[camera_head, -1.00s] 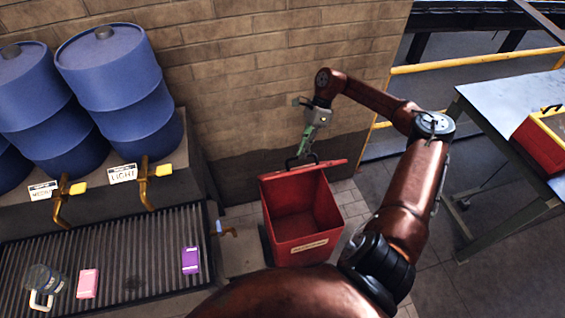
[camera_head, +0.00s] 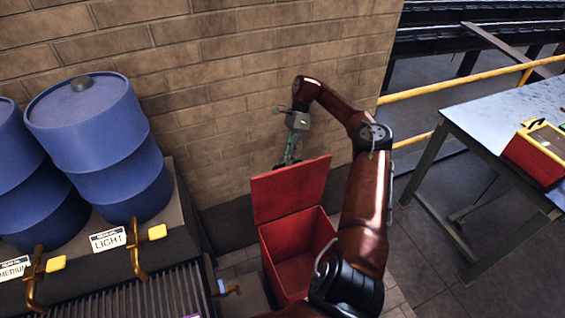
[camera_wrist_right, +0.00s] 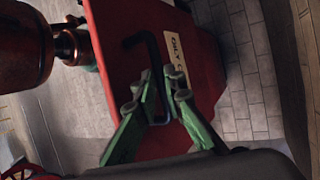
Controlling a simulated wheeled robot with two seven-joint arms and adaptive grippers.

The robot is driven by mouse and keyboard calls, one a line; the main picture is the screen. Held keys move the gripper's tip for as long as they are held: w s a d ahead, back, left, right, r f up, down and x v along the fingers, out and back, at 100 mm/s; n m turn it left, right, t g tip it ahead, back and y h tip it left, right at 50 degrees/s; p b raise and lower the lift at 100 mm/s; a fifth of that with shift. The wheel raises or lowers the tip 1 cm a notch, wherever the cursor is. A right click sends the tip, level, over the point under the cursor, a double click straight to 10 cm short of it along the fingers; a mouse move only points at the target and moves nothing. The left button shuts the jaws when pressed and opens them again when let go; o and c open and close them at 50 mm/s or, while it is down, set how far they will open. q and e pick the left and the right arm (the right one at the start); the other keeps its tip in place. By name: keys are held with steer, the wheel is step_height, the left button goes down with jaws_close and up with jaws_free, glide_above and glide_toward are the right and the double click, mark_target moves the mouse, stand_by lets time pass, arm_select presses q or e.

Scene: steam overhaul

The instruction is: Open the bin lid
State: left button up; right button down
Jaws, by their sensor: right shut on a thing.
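The red bin (camera_head: 296,250) stands on the floor against the brick wall. Its lid (camera_head: 291,190) is raised steeply at the back, and the inside of the bin shows. My right gripper (camera_head: 288,163) is at the lid's upper edge, behind it. In the right wrist view the green fingers (camera_wrist_right: 163,92) are shut on the dark lid handle (camera_wrist_right: 151,50), a bent bar on the red lid. Part of a label (camera_wrist_right: 184,55) shows beside the handle. The bin's lower right part is hidden by my right arm. My left gripper is not in view.
Blue drums (camera_head: 95,145) stand at the left on a ledge with brass taps (camera_head: 137,247) above a ribbed tray. A metal table (camera_head: 480,130) with a red toolbox (camera_head: 535,155) is at the right. A yellow rail (camera_head: 455,78) runs behind it.

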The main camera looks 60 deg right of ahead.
steer(key=shift+d+f, duration=0.1)
steer(key=shift+f, duration=0.6)
steer(key=shift+s, duration=0.1)
steer(key=c, duration=2.3)
jaws_free()
steer(key=shift+o, duration=1.4)
steer(key=shift+w+d, duration=0.2)
steer(key=shift+w, duration=0.05)
step_height(320, 180, up, 10)
steer(key=shift+s+r, duration=0.15)
steer(key=shift+r, duration=0.1)
steer(key=shift+a, duration=0.1)
